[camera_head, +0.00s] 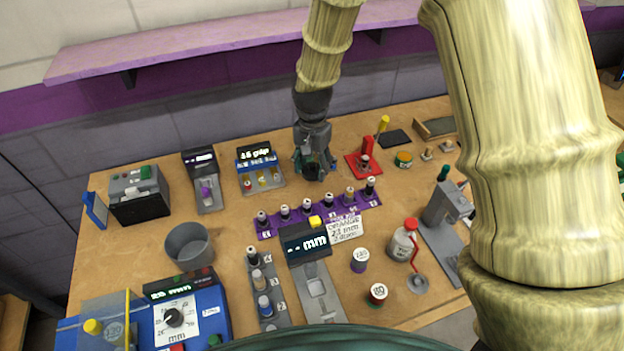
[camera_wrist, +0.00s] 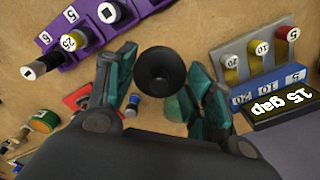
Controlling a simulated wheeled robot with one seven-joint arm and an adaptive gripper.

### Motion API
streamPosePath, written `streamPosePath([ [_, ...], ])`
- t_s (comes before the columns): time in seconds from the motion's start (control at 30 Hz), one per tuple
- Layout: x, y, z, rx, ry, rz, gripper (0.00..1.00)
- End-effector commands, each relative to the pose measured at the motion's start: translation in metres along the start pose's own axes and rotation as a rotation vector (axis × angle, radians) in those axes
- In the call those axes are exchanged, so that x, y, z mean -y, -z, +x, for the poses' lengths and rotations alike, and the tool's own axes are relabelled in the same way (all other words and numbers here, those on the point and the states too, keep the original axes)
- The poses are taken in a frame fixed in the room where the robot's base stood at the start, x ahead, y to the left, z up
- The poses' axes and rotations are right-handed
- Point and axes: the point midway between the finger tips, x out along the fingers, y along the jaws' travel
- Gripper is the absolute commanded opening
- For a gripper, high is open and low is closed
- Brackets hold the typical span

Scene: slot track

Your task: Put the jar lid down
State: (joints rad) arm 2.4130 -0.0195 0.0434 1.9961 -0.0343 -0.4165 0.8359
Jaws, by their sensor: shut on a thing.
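My gripper (camera_head: 314,165) hangs over the workbench, behind the purple slot track (camera_head: 337,211) in the head view. In the wrist view its teal fingers (camera_wrist: 162,64) are closed on either side of a black round piece, which I take to be the jar lid (camera_wrist: 161,73). The lid shows a dished face with a dark centre. In the head view it is a small dark shape, mostly hidden by the fingers. Bench surface shows around it in the wrist view; its exact height above the bench is hard to tell.
A gap-gauge stand (camera_head: 260,167) is left of my gripper, and a red stand (camera_head: 365,162) is to its right. Bare bench lies between the bin and the track.

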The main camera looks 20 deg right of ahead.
Motion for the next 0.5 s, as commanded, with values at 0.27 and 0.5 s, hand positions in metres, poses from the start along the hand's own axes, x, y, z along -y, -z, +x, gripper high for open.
streamPosePath([
  [0.27, 0.000, 0.000, 0.017, 0.001, 0.000, 0.001, 0.40],
  [0.5, -0.001, -0.001, 0.036, 0.002, -0.001, 0.001, 0.40],
])
